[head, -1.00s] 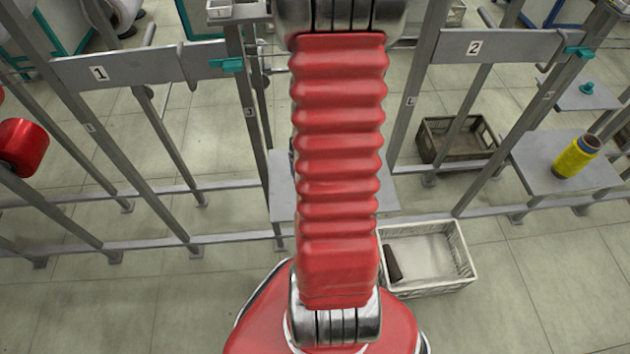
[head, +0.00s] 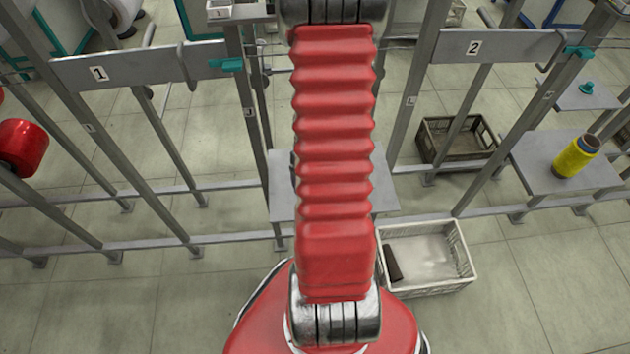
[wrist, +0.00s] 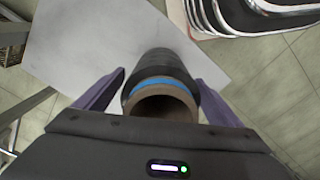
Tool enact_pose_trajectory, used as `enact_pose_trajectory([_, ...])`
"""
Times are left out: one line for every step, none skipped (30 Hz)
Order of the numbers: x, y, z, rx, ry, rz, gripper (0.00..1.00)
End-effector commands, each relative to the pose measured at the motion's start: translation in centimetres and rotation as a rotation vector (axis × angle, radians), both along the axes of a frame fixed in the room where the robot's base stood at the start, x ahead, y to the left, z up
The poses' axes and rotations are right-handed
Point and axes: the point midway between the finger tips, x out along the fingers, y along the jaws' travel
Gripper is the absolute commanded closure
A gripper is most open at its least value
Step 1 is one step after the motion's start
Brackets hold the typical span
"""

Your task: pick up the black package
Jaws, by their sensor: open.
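In the wrist view, the black package (wrist: 160,62) is over a pale grey plate (wrist: 85,45). Its brown tube end (wrist: 165,105), with a blue band beside it, faces the camera. My gripper (wrist: 160,78) is open, with one purple finger on each side of the package. A gap shows at the left finger; I cannot tell whether the right finger touches. In the head view my red arm hides the package and the gripper; the plate (head: 283,198) shows at both sides of the arm.
Grey frame posts and rails stand around the plate, with signs 1 (head: 99,73) and 2 (head: 473,48). A white crate (head: 462,282) holding a dark object is on the floor right of my arm. A yellow package (head: 574,158) stands on a right-hand plate.

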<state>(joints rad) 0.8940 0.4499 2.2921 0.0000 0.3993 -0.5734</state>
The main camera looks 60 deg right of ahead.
Motion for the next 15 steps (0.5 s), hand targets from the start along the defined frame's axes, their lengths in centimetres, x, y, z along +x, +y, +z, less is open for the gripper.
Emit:
enact_pose_trajectory([0.01,0.00,0.01,0.000,0.000,0.000,0.11])
enact_pose_trajectory([0.01,0.00,0.01,0.000,0.000,0.000,0.11])
enact_pose_trajectory([0.01,0.01,0.02,0.000,0.000,0.000,0.11])
enact_pose_trajectory([0.01,0.01,0.02,0.000,0.000,0.000,0.11])
enact_pose_trajectory([0.01,0.01,0.02,0.000,0.000,0.000,0.11])
enact_pose_trajectory([0.01,0.01,0.02,0.000,0.000,0.000,0.11])
enact_pose_trajectory([0.01,0.01,0.02,0.000,0.000,0.000,0.11])
enact_pose_trajectory([0.02,0.02,0.02,0.000,0.000,0.001,0.11])
enact_pose_trajectory([0.02,0.02,0.03,0.000,0.000,0.001,0.11])
enact_pose_trajectory([0.02,0.02,0.03,0.000,0.000,0.001,0.11])
enact_pose_trajectory([0.02,0.02,0.03,0.000,0.000,0.001,0.11])
enact_pose_trajectory([0.02,0.02,0.03,0.000,0.000,0.001,0.11])
enact_pose_trajectory([0.02,0.02,0.03,0.000,0.000,0.001,0.11])
enact_pose_trajectory([0.02,0.03,0.03,0.000,0.000,0.001,0.12])
enact_pose_trajectory([0.02,0.03,0.03,0.000,0.000,0.001,0.15])
